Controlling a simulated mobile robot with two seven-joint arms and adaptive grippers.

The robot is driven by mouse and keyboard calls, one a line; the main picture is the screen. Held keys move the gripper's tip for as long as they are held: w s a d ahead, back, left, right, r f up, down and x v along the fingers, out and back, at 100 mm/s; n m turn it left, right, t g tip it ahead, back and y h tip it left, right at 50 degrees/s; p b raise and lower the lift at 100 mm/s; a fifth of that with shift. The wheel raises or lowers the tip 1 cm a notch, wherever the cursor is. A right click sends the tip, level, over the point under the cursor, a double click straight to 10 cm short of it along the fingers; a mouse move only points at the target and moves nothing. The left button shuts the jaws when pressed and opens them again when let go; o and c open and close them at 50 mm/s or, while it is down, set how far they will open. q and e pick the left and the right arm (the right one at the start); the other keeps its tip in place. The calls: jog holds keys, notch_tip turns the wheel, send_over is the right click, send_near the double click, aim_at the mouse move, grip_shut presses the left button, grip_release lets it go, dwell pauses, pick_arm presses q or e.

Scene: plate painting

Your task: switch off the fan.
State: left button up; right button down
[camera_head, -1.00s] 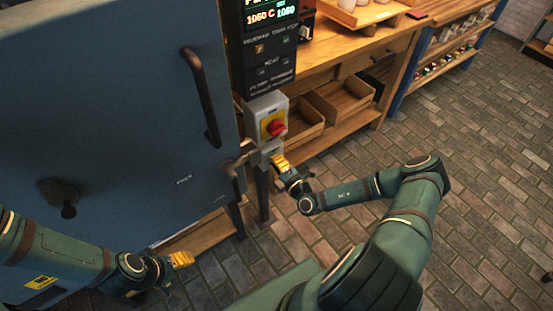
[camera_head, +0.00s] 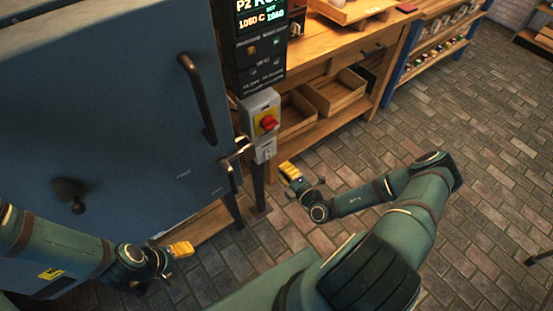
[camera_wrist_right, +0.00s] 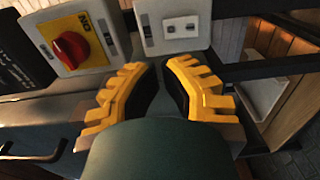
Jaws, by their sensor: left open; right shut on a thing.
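A red rotary knob (camera_head: 268,122) sits on a yellow plate on a grey box (camera_head: 258,103) beside the kiln; it also shows at upper left in the right wrist view (camera_wrist_right: 71,49), with "ON" on the plate. Below it is a smaller grey box (camera_head: 264,151) with a pale two-part switch plate (camera_wrist_right: 182,27); which one works the fan I cannot tell. My right gripper (camera_head: 289,171) is in the air, apart from both boxes, its yellow fingers (camera_wrist_right: 160,75) close together; what they hold I cannot make out. My left gripper (camera_head: 181,250) is open, low before the kiln door.
The blue kiln door (camera_head: 110,100) with its dark handle (camera_head: 198,98) fills the left. A lit control panel (camera_head: 262,17) is above the boxes. A wooden bench (camera_head: 330,50) with trays stands behind. The brick floor (camera_head: 450,130) at right is clear.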

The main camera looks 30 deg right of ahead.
jog(key=shift+s+d+r, duration=0.1)
jog(key=shift+s+r, duration=0.05)
jog(key=shift+s, duration=1)
jog(key=shift+s+d+r, duration=0.1)
jog(key=shift+s+r, duration=0.05)
jog(key=shift+s, duration=1)
jog(key=s+a+r+n+g+y, duration=0.2)
jog(key=a+n+g+y, duration=0.35)
jog(key=a+n, duration=0.4)
jog(key=s+a+r+n+g+y, duration=0.25)
jog(key=a+n+g+y, duration=0.25)
jog(key=a+n+y, duration=0.4)
jog(key=s+a+f+n+g+h, duration=0.1)
jog(key=s+n+g+h, duration=0.35)
jog(key=n, duration=0.55)
jog(key=s+a+f+n+g+h, duration=0.2)
jog(key=s+n+g+h, duration=0.3)
jog(key=n, duration=0.6)
jog(key=w+r+n+t+h, duration=0.2)
jog(key=w+n, duration=0.4)
jog(key=n, duration=0.5)
notch_tip(320, 180, up, 2)
jog(key=shift+w+r+n+t+h, duration=0.2)
jog(key=shift+w+n+t+h, duration=0.2)
jog(key=shift+t, duration=0.4)
